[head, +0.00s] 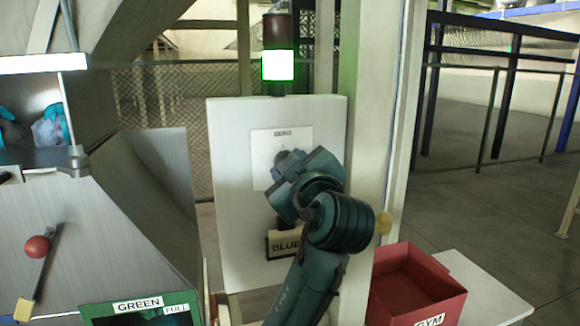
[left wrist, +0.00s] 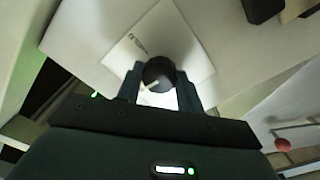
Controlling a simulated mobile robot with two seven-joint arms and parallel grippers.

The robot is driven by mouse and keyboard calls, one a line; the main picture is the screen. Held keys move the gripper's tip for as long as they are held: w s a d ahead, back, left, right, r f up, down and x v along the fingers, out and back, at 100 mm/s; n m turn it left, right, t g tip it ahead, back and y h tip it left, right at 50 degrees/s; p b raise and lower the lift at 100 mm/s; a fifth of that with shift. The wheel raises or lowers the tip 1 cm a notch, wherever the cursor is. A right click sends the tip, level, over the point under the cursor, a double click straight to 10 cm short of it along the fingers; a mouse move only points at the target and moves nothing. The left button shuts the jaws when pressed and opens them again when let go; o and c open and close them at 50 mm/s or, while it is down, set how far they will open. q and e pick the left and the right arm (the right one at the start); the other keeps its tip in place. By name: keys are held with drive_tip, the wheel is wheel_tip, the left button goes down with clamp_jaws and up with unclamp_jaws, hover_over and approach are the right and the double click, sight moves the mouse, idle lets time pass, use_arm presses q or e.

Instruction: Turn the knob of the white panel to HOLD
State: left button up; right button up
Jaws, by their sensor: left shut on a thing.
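The white panel (head: 232,190) stands upright in the middle of the head view. A pale label plate (head: 262,145) on it carries small print that I cannot read. The dark round knob (left wrist: 158,70) sits on this plate in the left wrist view, with a light pointer mark on it. My left gripper (head: 286,162) is at the plate, and it hides most of the knob in the head view. In the left wrist view my left gripper (left wrist: 159,88) has a finger on each side of the knob, shut on it. My right gripper is out of view.
A signal lamp (head: 278,64) glows green above the panel. A red GYM bin (head: 415,285) stands at right, a GREEN bin (head: 140,306) at lower left. A red-balled lever (head: 37,247) is at far left.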

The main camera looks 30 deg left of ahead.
use_arm(q)
drive_tip(key=shift+a+m+p, duration=0.1)
drive_tip(key=shift+m+p, duration=0.2)
drive_tip(key=shift+m, duration=7.9)
drive_tip(key=o, duration=1)
